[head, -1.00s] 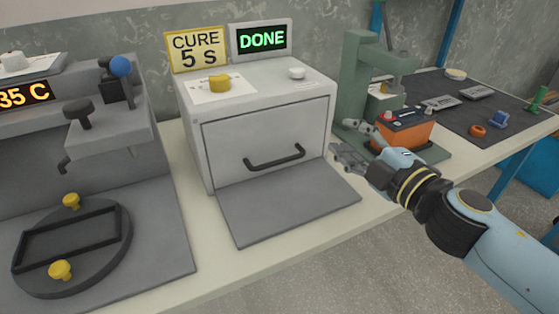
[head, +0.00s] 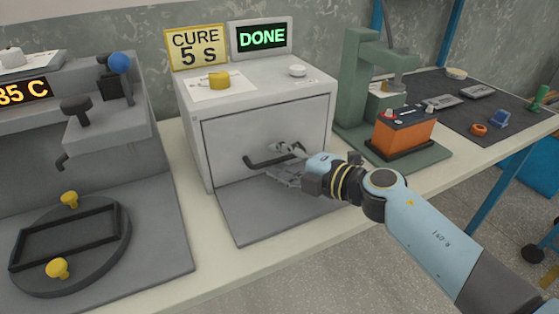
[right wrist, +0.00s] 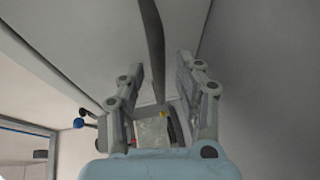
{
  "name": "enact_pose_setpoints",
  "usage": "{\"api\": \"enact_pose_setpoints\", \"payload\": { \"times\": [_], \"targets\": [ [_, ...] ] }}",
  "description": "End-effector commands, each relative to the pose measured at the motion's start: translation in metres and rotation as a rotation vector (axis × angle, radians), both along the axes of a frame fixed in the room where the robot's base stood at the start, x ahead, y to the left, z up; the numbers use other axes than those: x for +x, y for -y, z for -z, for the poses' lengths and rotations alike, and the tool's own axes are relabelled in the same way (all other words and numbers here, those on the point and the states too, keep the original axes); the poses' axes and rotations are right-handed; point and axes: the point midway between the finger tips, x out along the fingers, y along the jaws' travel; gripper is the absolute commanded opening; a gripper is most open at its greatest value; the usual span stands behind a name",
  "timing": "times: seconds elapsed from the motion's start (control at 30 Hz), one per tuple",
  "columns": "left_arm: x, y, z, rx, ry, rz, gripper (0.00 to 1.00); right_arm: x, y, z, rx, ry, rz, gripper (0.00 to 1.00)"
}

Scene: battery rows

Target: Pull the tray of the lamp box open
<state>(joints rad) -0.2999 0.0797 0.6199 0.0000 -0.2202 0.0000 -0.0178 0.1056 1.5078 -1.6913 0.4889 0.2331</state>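The lamp box (head: 262,86) is a pale grey box on the bench. Its tray front (head: 232,128) sits flush in the box, closed. A dark bar handle (head: 254,163) runs across the lower part of the tray front. My right gripper (head: 275,160) is at the right part of this handle, with one finger above and one below it. In the right wrist view the fingers are spread apart, and the handle (right wrist: 151,25) runs between them; I see no finger clamped on it. My left gripper is not in view.
A flat grey plate (head: 240,220) lies before the box. A green press (head: 352,85) with an orange battery (head: 402,135) stands to the right. A machine with a round fixture (head: 110,255) stands at left. The sign reads CURE 5 S, the display (head: 262,37) DONE.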

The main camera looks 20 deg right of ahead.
Motion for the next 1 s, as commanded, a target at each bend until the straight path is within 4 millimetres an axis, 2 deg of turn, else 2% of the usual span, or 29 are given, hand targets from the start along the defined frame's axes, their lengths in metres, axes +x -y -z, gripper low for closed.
{"api": "enact_pose_setpoints", "payload": {
  "times": [0.33, 0.6, 1.0],
  "targets": [
    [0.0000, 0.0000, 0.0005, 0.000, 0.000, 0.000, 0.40, 0.0037, -0.0019, 0.0005, -0.001, 0.000, 0.000, 0.33],
    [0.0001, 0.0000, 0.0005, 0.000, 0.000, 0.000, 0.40, 0.0035, -0.0018, 0.0005, 0.000, 0.000, 0.000, 0.00],
    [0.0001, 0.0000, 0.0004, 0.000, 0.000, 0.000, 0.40, 0.0037, -0.0017, 0.0002, 0.001, 0.000, 0.000, 0.00]
  ]
}}
